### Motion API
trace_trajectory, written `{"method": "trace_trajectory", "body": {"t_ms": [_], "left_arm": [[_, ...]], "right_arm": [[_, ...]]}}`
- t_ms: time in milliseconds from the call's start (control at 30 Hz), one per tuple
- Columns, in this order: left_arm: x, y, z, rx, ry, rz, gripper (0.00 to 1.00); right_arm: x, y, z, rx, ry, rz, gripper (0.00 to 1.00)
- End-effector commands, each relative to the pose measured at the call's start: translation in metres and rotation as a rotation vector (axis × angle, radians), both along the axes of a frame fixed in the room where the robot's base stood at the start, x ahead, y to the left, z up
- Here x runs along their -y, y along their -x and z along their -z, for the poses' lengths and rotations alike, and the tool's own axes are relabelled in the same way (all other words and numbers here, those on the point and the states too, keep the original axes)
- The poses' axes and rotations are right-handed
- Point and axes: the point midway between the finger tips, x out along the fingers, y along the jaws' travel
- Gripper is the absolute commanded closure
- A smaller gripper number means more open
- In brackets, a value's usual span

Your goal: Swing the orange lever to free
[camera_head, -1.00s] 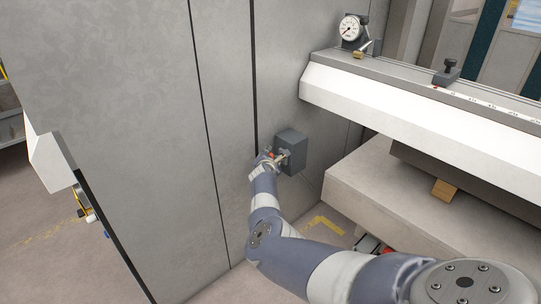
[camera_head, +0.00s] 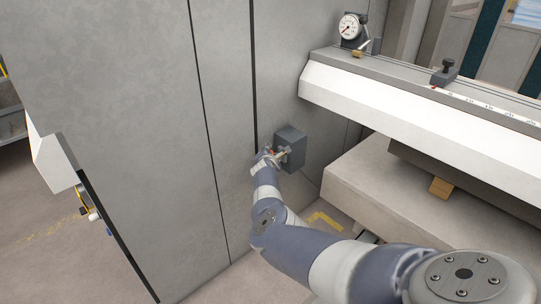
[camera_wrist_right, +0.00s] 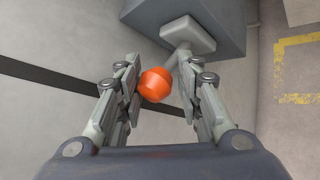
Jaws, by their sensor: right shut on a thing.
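The orange lever has a round orange knob (camera_wrist_right: 155,84) on a short grey stem (camera_wrist_right: 178,60). The stem comes out of a dark grey box (camera_head: 290,148) fixed to the grey machine panel; the box also shows at the top of the right wrist view (camera_wrist_right: 205,22). My right gripper (camera_wrist_right: 163,88) is shut on the lever, with the knob between its fingers and close against the left one. In the head view my right gripper (camera_head: 268,158) mostly hides the knob in front of the box. My left gripper is not in view.
Tall grey panels (camera_head: 225,90) stand left of and behind the box. A white-fronted beam (camera_head: 400,95) with a dial gauge (camera_head: 350,27) and a grey bed (camera_head: 410,195) lie to the right. Floor with yellow marking (camera_wrist_right: 300,70) shows below the box.

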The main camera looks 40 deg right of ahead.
Motion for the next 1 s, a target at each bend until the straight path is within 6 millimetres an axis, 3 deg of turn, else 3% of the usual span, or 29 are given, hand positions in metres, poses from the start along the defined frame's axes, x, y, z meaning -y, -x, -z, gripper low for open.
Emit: {"method": "trace_trajectory", "body": {"t_ms": [67,100,167,1000], "left_arm": [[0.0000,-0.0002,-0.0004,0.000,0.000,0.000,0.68],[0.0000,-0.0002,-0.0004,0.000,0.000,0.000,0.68],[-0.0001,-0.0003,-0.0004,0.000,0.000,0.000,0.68],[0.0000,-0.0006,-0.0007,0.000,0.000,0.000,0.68]], "right_arm": [[0.0000,-0.0066,-0.0117,0.024,0.007,-0.009,1.00],[0.0001,-0.0066,-0.0118,0.024,0.007,-0.009,0.62],[0.0002,-0.0065,-0.0119,0.023,0.007,-0.008,0.53],[0.0001,-0.0030,-0.0053,0.012,0.003,-0.004,0.53]]}}
